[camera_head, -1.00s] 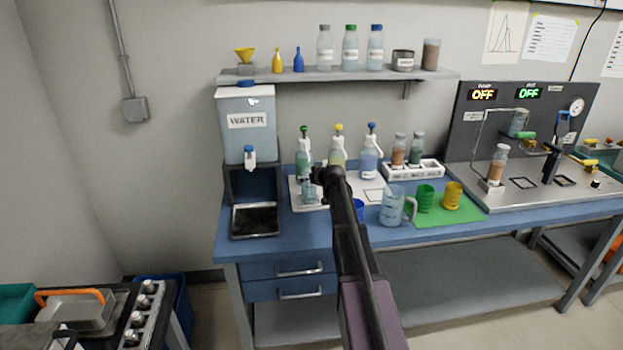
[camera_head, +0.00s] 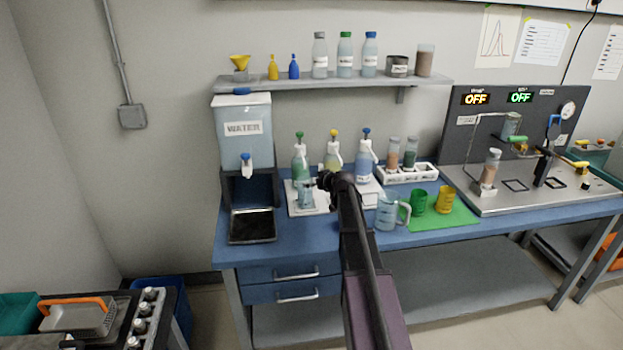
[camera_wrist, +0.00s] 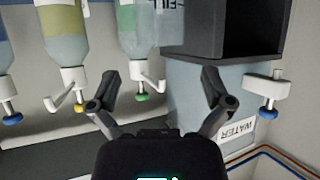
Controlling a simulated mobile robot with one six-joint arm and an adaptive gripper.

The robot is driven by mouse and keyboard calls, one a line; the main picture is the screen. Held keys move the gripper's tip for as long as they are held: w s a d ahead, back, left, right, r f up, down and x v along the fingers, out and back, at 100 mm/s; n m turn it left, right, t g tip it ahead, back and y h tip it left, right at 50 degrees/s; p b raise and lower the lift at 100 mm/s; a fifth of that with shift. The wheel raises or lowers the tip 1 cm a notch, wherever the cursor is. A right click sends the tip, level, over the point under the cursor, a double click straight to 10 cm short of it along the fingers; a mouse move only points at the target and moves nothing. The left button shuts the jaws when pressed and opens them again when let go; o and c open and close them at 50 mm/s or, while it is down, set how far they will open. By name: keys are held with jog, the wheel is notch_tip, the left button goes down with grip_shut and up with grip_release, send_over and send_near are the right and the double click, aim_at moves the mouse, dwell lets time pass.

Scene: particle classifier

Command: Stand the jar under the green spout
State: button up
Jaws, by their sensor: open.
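A small clear jar (camera_head: 306,197) stands upright on a white board (camera_head: 295,210), in front of the green-topped pump bottle (camera_head: 301,168). Its upper part is close to the green bottle's nozzle; I cannot tell whether it is exactly beneath. In the wrist view, which is upside down, a clear jar (camera_wrist: 172,22) with a "FILL" mark shows at the top edge, and the green spout (camera_wrist: 150,82) shows beside it. My gripper (camera_head: 322,181) is just right of the jar. In the wrist view my gripper (camera_wrist: 160,80) has its fingers spread, with nothing between the tips.
Yellow-topped (camera_head: 333,160) and blue-topped (camera_head: 365,160) pump bottles stand right of the green one. The water dispenser (camera_head: 242,135) is at left. A measuring jug (camera_head: 388,212) and green cup (camera_head: 418,202) are at right. The blue bench front (camera_head: 270,255) is clear.

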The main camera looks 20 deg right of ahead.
jog(key=shift+p+v, duration=0.6)
jog(key=shift+v, duration=1.35)
jog(key=s+a+f+g+y, duration=0.1)
jog(key=s+a+f+g, duration=0.2)
jog(key=s+a, duration=0.45)
jog(key=s+a+f+g+y, duration=0.1)
jog(key=s+a+f+g, duration=0.25)
jog(key=a, duration=0.75)
jog(key=s+a+f+g+h, duration=0.1)
jog(key=s+a+g, duration=0.1)
jog(key=s, duration=0.4)
jog(key=s+a+f+g+h, duration=0.1)
jog(key=s+a+g, duration=0.1)
jog(key=s+a, duration=0.2)
jog(key=s+a+f+m+g+h, duration=0.1)
jog(key=s+a+g, duration=0.1)
jog(key=s, duration=0.8)
jog(key=shift+a, duration=0.75)
jog(key=shift+f, duration=0.1)
